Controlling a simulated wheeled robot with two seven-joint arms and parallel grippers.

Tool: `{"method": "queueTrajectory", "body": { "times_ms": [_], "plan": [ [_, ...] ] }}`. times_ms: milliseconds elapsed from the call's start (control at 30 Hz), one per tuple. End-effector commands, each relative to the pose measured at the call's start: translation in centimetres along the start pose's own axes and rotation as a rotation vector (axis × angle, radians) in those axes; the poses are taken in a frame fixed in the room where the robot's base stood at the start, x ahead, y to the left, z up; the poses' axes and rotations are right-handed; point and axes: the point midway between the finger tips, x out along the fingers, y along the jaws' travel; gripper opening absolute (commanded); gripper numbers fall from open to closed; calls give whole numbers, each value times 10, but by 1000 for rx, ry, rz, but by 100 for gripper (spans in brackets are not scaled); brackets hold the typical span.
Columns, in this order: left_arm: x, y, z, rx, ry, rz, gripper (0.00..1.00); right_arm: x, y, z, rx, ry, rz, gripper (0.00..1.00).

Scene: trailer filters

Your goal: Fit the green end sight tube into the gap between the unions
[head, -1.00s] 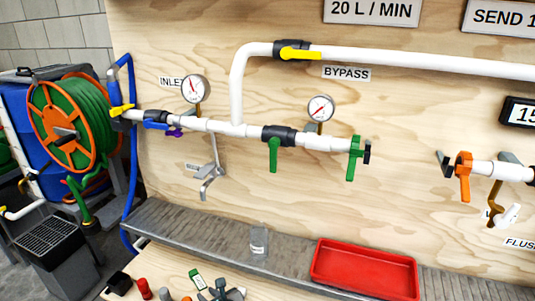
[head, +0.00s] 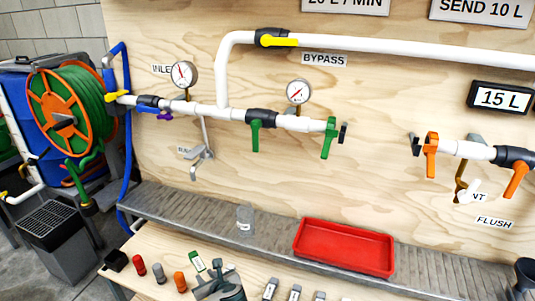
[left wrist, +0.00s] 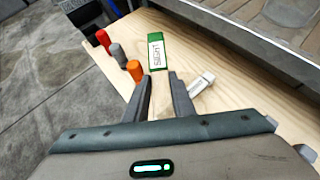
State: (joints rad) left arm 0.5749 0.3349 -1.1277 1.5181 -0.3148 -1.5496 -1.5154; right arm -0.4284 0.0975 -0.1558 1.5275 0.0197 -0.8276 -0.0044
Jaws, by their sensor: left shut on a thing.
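The green end sight tube (head: 196,261) shows as a green piece with a white label at the front bench's far edge. In the left wrist view it (left wrist: 158,50) lies at the fingertips. My left gripper (head: 215,270) is shut on its near end, low over the bench; the fingers (left wrist: 161,76) also show in the left wrist view. The gap between the unions is empty: the green-handled union (head: 330,137) is on its left, the orange-handled union (head: 430,155) on its right. My right gripper is not in view.
Red (head: 139,266), grey (head: 158,272) and orange (head: 180,282) cylinders stand left of the gripper. A red tray (head: 345,268) and a clear container (head: 245,218) sit on the metal ledge (head: 180,208). Several pale labelled pieces (head: 295,292) lie to the right.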

Motion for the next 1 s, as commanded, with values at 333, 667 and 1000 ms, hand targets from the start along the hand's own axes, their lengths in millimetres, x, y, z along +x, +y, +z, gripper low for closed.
{"method": "queueTrajectory", "body": {
  "times_ms": [333, 667, 1000],
  "plan": [
    [-37, -1, 64, 46, -4, -74, 0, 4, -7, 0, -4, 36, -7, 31],
    [-116, 13, 146, 152, -5, -227, 0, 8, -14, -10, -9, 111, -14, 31],
    [-208, 49, 199, 273, -4, -401, 0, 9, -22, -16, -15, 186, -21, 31]
  ]
}}
